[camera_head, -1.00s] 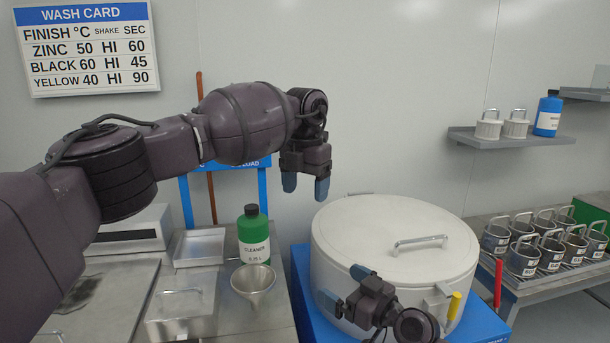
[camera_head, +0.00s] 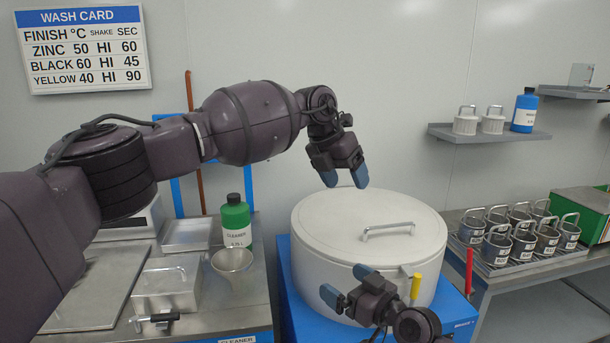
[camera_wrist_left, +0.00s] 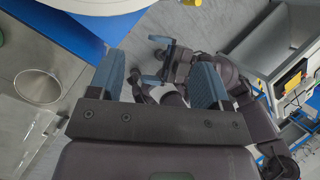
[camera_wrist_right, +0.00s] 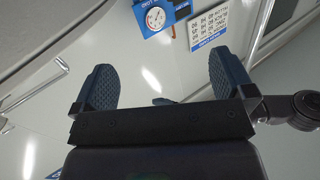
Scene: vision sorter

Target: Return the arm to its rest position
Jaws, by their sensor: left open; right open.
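My left gripper (camera_head: 344,180) is open and empty in the head view, raised above the back left of the white round lid, fingers pointing down. It also shows from behind in the left wrist view (camera_wrist_left: 160,85), with nothing between its fingers. My right gripper (camera_head: 346,285) is lower, in front of the round vessel's left front side. It is open and empty. In the right wrist view its blue fingers (camera_wrist_right: 165,88) stand apart with nothing between them.
A white lidded vessel (camera_head: 325,232) stands on a blue base (camera_head: 285,262). Left of it are a green bottle (camera_head: 236,222), a funnel (camera_head: 232,262) and a metal box (camera_head: 165,290). Several labelled cups (camera_head: 497,248) stand on a right rack.

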